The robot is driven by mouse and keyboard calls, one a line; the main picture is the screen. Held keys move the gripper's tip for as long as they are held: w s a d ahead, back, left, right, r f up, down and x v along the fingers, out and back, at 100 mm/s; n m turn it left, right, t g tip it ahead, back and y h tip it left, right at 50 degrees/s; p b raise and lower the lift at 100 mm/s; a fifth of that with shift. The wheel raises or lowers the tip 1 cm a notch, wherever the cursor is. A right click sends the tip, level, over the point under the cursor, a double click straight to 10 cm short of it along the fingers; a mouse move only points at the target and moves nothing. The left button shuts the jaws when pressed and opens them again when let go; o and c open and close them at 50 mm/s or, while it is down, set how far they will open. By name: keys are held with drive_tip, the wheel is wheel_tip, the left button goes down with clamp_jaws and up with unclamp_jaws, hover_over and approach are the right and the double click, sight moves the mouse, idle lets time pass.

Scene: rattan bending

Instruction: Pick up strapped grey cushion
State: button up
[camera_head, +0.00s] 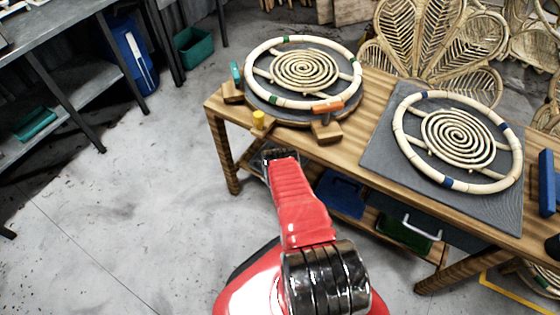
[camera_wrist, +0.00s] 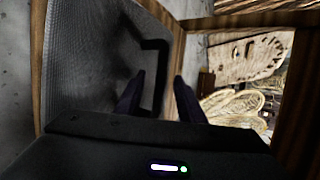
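The grey cushion (camera_wrist: 85,55) fills the left of the wrist view, a woven grey face with a black strap (camera_wrist: 157,45) standing off it as a loop. My gripper (camera_wrist: 158,98) is open, its two dark fingers spread. The strap's lower part shows in the gap between the fingers; I cannot tell if it touches them. In the head view my gripper (camera_head: 281,153) reaches under the front edge of the wooden table, at the left end of its lower shelf. My arm and the table hide most of the cushion there.
The wooden table (camera_head: 375,88) carries two rattan rings with spiral centres, the left ring (camera_head: 250,80) and the right ring (camera_head: 400,135), the right one on a grey mat (camera_head: 378,155). A blue bin (camera_head: 340,193) is below. Wooden members flank the cushion closely. Floor at left is clear.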

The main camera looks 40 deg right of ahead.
clamp_jaws()
idle(0.3)
drive_tip(key=shift+f, duration=0.1)
idle(1.0)
